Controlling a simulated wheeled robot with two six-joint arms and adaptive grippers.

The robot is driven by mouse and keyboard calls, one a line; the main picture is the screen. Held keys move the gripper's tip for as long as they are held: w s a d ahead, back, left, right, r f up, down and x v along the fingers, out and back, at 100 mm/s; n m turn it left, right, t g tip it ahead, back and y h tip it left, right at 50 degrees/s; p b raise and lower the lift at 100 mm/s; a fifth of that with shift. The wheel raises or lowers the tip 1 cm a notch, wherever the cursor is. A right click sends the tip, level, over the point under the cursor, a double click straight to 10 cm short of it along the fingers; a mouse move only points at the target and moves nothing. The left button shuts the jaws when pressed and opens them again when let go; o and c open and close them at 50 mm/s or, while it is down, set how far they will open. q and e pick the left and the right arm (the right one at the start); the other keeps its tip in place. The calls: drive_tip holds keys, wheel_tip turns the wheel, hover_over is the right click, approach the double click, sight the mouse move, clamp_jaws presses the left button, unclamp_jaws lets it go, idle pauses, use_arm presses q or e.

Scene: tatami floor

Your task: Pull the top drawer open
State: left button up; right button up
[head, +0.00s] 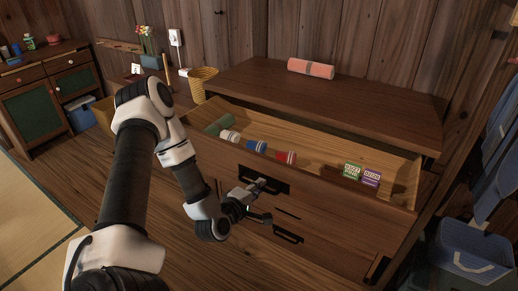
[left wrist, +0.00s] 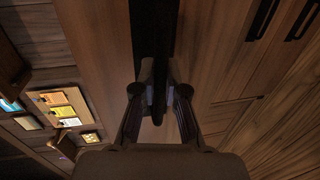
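The top drawer (head: 330,186) of the wooden chest is pulled well out, and its inside shows from above. My left gripper (head: 260,186) is at the black handle (head: 277,184) on the drawer's front. In the left wrist view, the fingers of the left gripper (left wrist: 160,85) stand on both sides of the dark handle bar (left wrist: 160,50) and look closed on it. The gripper hides part of the handle in the head view. My right gripper is not in view.
The drawer holds rolled items (head: 256,146) and two small boxes (head: 352,171). A pink roll (head: 311,68) lies on the chest top (head: 350,95). A yellow basket (head: 202,80) stands at its left. A blue basket (head: 470,250) is at the right. Lower drawers have black handles (head: 288,235).

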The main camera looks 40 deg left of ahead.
use_arm(q)
drive_tip(key=o, duration=0.4)
drive_tip(key=v, duration=0.7)
drive_tip(key=shift+s, duration=0.2)
